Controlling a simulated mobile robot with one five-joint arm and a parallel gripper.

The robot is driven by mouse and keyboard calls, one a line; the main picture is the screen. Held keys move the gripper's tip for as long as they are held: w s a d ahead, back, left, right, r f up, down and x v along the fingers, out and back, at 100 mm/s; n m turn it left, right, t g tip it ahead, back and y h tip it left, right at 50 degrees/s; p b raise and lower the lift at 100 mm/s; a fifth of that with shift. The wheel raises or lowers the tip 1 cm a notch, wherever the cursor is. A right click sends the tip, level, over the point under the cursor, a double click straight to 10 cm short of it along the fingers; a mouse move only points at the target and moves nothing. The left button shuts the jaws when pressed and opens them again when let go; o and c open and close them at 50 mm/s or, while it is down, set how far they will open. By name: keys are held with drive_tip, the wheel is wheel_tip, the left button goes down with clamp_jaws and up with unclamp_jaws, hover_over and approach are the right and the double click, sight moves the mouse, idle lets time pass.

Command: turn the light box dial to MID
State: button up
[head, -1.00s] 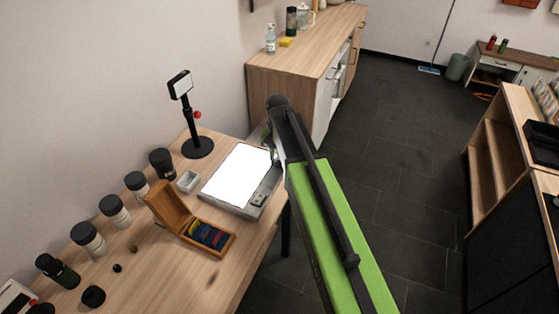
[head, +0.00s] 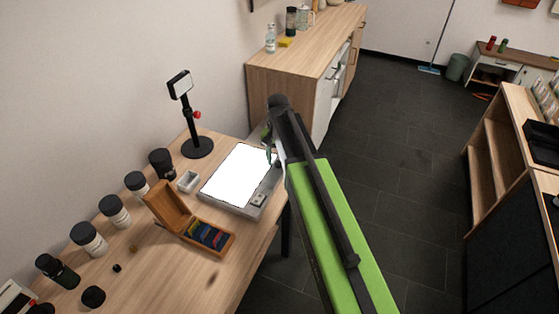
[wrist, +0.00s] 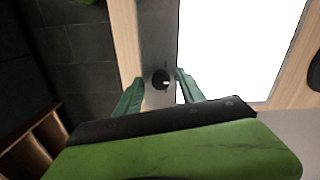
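The light box (head: 211,194) lies on the wooden table, its white panel lit and a grey strip along its right side. In the wrist view, the dial (wrist: 161,79) is a small dark round knob with a pale mark, on the light box's grey strip (wrist: 157,35). My gripper (wrist: 158,77) is open, with one green finger to each side of the dial; I cannot tell whether they touch it. In the head view, my gripper (head: 268,151) is over the far right part of the light box. The MID label cannot be made out.
A wooden case (head: 172,208) with coloured pieces stands open in front of the light box. A small grey tray (head: 188,181), a black stand (head: 197,147) and several dark-lidded jars are to the left. Open dark floor lies to the right.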

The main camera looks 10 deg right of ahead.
sight(279, 163)
drive_tip(key=shift+r, duration=0.1)
wheel_tip(279, 163, up, 17)
drive_tip(key=p, duration=1.7)
drive_tip(key=shift+r, duration=0.15)
drive_tip(key=s+f+n+b, duration=0.1)
drive_tip(key=s+f+n, duration=0.1)
drive_tip(key=s, duration=0.5)
drive_tip(key=s+d+f+n+b, duration=0.1)
drive_tip(key=s+f+n+b, duration=0.1)
drive_tip(key=s, duration=0.5)
drive_tip(key=shift+s+n, duration=0.35)
drive_tip(key=shift+n, duration=0.15)
